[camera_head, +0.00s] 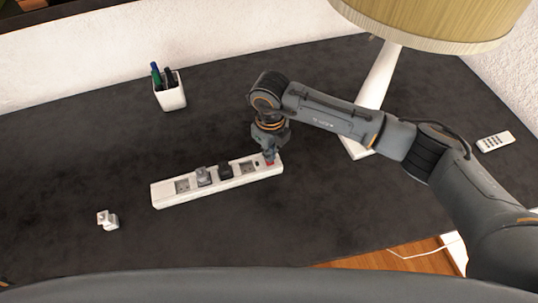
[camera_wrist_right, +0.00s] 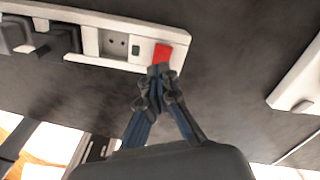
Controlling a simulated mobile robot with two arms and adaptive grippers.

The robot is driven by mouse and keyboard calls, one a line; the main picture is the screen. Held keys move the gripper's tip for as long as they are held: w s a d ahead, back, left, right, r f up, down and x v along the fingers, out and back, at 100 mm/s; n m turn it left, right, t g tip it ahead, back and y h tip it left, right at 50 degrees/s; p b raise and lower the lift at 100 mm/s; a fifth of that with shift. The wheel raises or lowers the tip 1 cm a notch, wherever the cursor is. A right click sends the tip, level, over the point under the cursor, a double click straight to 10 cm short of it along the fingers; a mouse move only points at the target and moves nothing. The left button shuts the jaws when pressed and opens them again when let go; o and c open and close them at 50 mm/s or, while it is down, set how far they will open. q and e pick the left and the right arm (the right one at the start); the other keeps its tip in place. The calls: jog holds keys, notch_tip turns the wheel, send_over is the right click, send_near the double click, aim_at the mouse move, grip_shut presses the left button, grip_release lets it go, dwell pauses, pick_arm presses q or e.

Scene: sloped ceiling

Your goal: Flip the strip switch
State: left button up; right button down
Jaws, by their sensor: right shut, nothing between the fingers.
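A white power strip (camera_head: 216,179) lies on the dark tabletop, with plugs in some of its sockets. Its red switch (camera_head: 270,162) is at the right end of the strip; it also shows in the right wrist view (camera_wrist_right: 163,53). My right gripper (camera_head: 270,155) points down at that end, and in the wrist view its fingertips (camera_wrist_right: 159,70) are together with nothing between them. The tips are right at the edge of the red switch; I cannot tell whether they touch it. The left gripper is not in view.
A white pen cup (camera_head: 171,95) stands at the back left. A small white plug (camera_head: 107,220) lies at front left. A lamp (camera_head: 376,80) stands behind my right arm, and a white remote (camera_head: 495,142) lies at right. The dark table (camera_head: 80,150) is clear at left.

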jog(key=shift+r+p, duration=1.15)
jog(key=shift+r, duration=1.45)
jog(key=shift+f, duration=0.1)
